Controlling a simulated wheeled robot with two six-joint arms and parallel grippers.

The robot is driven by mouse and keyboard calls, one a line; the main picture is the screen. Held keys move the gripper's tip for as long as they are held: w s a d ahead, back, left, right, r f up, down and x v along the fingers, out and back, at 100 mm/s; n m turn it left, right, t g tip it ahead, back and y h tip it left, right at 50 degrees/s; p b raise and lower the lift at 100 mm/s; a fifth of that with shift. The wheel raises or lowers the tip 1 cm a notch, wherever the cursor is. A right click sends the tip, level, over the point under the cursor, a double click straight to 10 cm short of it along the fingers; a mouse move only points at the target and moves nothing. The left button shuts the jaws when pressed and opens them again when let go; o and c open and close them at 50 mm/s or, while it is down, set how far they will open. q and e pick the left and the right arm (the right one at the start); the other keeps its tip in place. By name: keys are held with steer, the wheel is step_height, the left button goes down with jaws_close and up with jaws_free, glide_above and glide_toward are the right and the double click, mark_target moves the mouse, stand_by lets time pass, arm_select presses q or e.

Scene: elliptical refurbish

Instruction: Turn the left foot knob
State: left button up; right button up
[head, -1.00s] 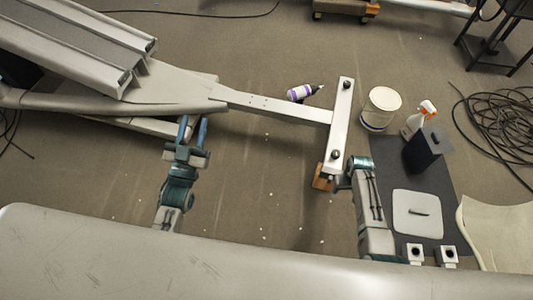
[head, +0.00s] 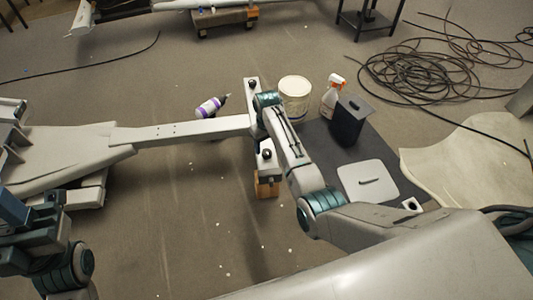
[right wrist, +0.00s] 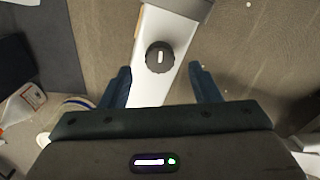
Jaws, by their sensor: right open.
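A pale metal foot bar (head: 251,95) lies crosswise at the end of a long beam. One black knob (head: 252,84) stands near its far end and another (head: 266,154) near its near end. My right arm reaches over the bar between the knobs, and its gripper is mostly hidden by the wrist there. In the right wrist view my right gripper (right wrist: 163,74) is open and empty, its fingers straddling the bar, with a black knob (right wrist: 159,57) centred in the gap; contact cannot be told. My left gripper (head: 14,208) is partly cut off at the left edge.
A wooden block (head: 267,184) supports the bar's near end. A purple-and-white bottle (head: 211,107) lies left of the bar. A white tub (head: 295,98), spray bottle (head: 332,95) and dark container (head: 348,122) stand to its right. Coiled cable (head: 420,75) lies beyond.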

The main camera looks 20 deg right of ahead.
mark_target(267, 152)
steer(key=shift+f+b, duration=0.55)
steer(key=shift+f, duration=1.4)
